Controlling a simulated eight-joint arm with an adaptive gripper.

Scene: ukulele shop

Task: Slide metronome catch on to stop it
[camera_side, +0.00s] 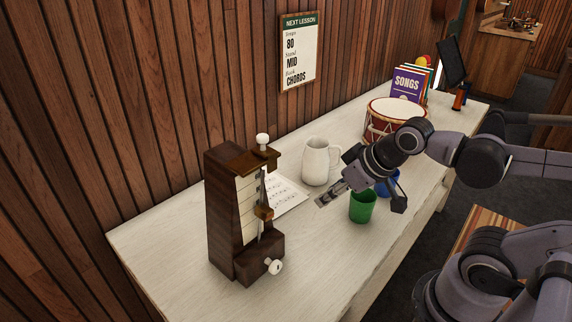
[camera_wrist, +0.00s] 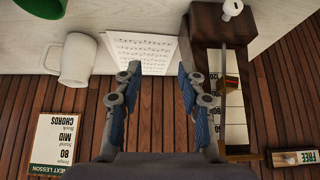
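The dark wooden metronome (camera_side: 228,225) stands upright at the near left of the table, with a pale scale, a thin rod and a brown weight (camera_side: 264,212). The metronome also shows at the right of the wrist view (camera_wrist: 208,30), partly hidden by my right finger. My gripper (camera_side: 325,197) is open and empty, right of the metronome and apart from it; its fingers (camera_wrist: 160,75) are spread.
Sheet music (camera_side: 284,194) lies behind the metronome. A drum (camera_side: 392,117) and songbooks (camera_side: 408,84) are farther back. The table front is clear.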

